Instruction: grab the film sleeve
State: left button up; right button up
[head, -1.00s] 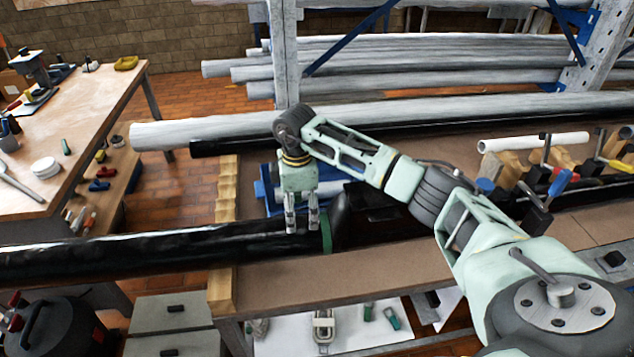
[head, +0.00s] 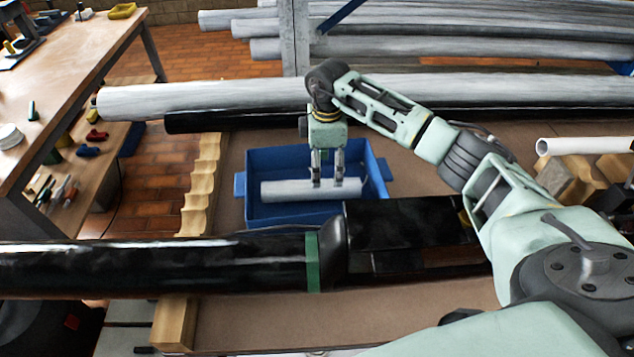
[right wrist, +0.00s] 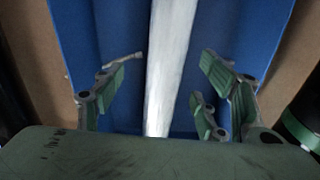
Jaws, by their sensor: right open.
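The film sleeve appears to be the pale grey-white cylinder (head: 285,190) lying in a blue tray (head: 262,158) behind the black pipe. In the right wrist view the pale cylinder (right wrist: 170,65) runs lengthwise between the finger pads, with a gap on each side. My right gripper (head: 328,184) points down over the sleeve, right of its middle. It is open and empty. In the head view its fingertips overlap the sleeve; whether they touch it I cannot tell. My left gripper is not in view.
A thick black pipe (head: 160,263) with a green band (head: 313,262) lies in front of the tray on the brown bench (head: 250,325). Long grey pipes (head: 430,92) lie behind the tray. Wooden blocks and a white tube (head: 580,145) are at the right.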

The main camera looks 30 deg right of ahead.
aim_at(325, 181)
jog(key=shift+s+a+f, duration=0.15)
jog(key=shift+s+f, duration=0.05)
jog(key=shift+f, duration=0.2)
jog(key=shift+s+a+f, duration=0.15)
jog(key=shift+f, duration=0.2)
notch_tip(325, 181, down, 2)
jog(key=shift+s+a+f+p, duration=0.1)
jog(key=shift+s+p, duration=0.05)
jog(key=shift+p, duration=0.75)
notch_tip(325, 181, down, 3)
jog(key=shift+r, duration=0.2)
jog(key=shift+f, duration=0.4)
jog(key=c, duration=0.8)
jog(key=shift+c, duration=0.7)
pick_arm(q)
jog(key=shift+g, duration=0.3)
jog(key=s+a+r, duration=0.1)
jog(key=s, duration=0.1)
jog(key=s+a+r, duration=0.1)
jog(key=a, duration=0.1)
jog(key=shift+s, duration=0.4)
pick_arm(e)
jog(key=shift+c, duration=1.4)
jog(key=shift+r, duration=0.1)
